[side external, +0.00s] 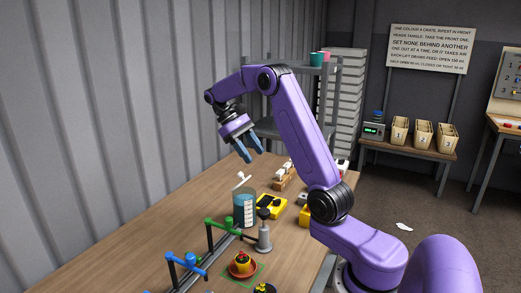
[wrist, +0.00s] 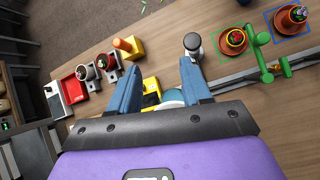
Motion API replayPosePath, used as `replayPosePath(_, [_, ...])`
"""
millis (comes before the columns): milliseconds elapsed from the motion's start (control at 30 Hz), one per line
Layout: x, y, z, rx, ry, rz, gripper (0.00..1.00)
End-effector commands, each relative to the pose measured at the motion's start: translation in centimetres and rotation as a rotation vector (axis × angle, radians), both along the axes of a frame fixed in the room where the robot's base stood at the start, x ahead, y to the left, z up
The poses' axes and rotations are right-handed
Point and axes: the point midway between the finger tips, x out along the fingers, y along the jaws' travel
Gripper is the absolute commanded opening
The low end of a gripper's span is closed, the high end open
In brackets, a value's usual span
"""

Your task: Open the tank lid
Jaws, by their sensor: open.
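The tank (side external: 245,211) is a grey-teal cylinder with a marked scale, upright on the wooden table in the side view. A small white piece (side external: 242,181), apparently the lid or its handle, shows tilted above its rim; I cannot tell whether the lid is raised. My gripper (side external: 252,157) is open and empty, pointing down above the tank and apart from it. In the wrist view, the open fingers of my gripper (wrist: 160,68) frame a pale teal round part (wrist: 173,96), probably the tank's top, mostly hidden by my gripper body.
A grey post with a dark knob (side external: 264,232) stands right of the tank, near a yellow box (side external: 271,206). Bare table (side external: 150,250) lies left.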

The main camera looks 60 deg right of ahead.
Motion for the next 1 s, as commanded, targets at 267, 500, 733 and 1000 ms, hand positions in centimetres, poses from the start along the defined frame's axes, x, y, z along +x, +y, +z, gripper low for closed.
replayPosePath(267, [-3.2,1.6,1.6,0.0,0.0,0.0,0.48])
replayPosePath(500, [-4.4,2.2,2.2,0.0,0.0,0.0,0.48])
replayPosePath(733, [-4.6,2.3,2.2,0.0,0.0,0.0,0.48])
replayPosePath(1000, [-1.9,1.6,2.7,-0.022,-0.14,0.021,0.48])
